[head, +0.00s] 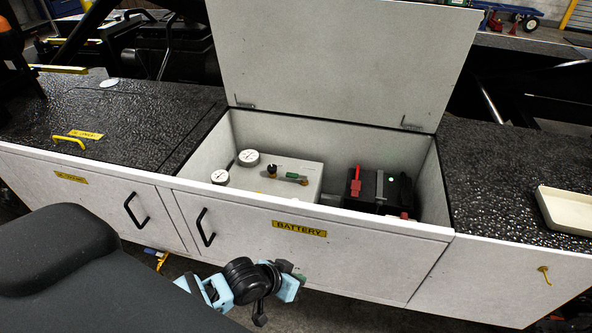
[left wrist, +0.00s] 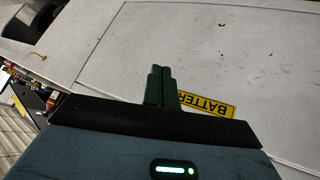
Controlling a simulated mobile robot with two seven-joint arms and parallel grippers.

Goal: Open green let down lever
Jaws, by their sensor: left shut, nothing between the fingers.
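A small green lever (head: 292,176) sits on top of a pale box (head: 270,189) inside the open battery compartment. It lies roughly level, next to a dark knob and brass fittings. My left gripper (head: 287,267) is in front of the white front panel, below the "BATTERY" label (head: 299,229), outside the compartment and apart from the lever. In the left wrist view its dark green fingers (left wrist: 160,84) are together and empty, pointing toward the panel, with the label (left wrist: 208,104) partly hidden behind them. The lever does not show there. My right gripper is not seen.
The compartment lid (head: 345,60) stands open at the back. Two round gauges (head: 248,157) and a black battery with a red part (head: 355,182) are also inside. The front wall rises between my gripper and the inside. A beige tray (head: 566,212) sits at right.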

